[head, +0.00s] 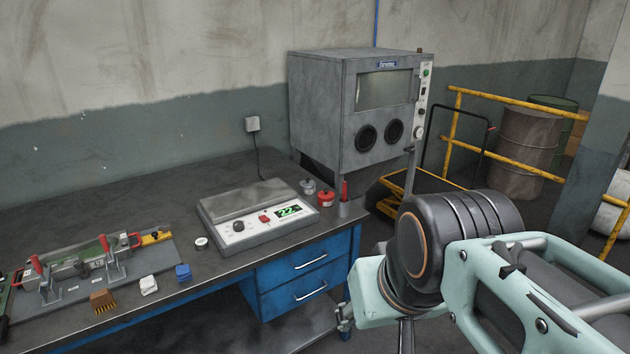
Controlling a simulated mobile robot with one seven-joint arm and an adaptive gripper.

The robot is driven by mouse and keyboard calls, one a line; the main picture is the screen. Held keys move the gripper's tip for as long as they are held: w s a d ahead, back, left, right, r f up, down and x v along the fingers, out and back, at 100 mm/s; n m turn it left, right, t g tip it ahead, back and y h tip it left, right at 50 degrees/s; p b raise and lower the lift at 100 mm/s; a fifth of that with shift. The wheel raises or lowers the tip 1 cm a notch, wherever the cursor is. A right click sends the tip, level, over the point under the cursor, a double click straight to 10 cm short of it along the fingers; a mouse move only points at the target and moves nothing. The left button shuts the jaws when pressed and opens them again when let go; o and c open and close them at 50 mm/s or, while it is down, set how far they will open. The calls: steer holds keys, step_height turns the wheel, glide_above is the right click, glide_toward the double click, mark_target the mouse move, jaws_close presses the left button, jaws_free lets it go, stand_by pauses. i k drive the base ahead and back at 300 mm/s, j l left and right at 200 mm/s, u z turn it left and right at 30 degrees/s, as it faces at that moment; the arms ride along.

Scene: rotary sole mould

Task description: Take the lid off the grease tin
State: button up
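Two small lidded containers stand near the right end of the bench, and I cannot tell for certain which is the grease tin. One is a red tin (325,198) with a dark knob or cap on top. The other is a small grey metal pot (308,187) just behind and left of it. Both look closed and upright. A low round white tin or roll (201,243) lies left of the control box. My arm reaches in from the right, in front of the bench's right end and apart from the containers. My gripper's fingers do not show.
A control box with a green display (258,213) sits on the dark bench (170,200). A red upright object (344,190) stands at the bench corner. A clamp fixture (85,262), brush (103,301) and blue block (183,272) are left. A blast cabinet (355,110) stands behind.

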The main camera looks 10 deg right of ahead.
mark_target(325, 194)
steer(key=z, duration=0.15)
steer(key=i+l+u, duration=0.15)
steer(key=u, duration=0.35)
steer(key=i+l+u, duration=0.2)
steer(key=u, duration=0.3)
steer(key=i+l+u, duration=0.2)
steer(key=l, duration=0.2)
steer(key=i+l+u, duration=0.15)
steer(key=l, duration=0.2)
steer(key=i+l, duration=0.15)
steer(key=l, duration=0.3)
steer(key=i+l+u, duration=0.1)
steer(key=l, duration=0.35)
steer(key=i+l, duration=0.15)
steer(key=l, duration=0.35)
steer(key=i+l+u, duration=0.1)
steer(key=l, duration=0.35)
steer(key=i+l, duration=0.1)
steer(key=l, duration=0.4)
steer(key=k+j+u, duration=0.2)
steer(key=k+l, duration=0.05)
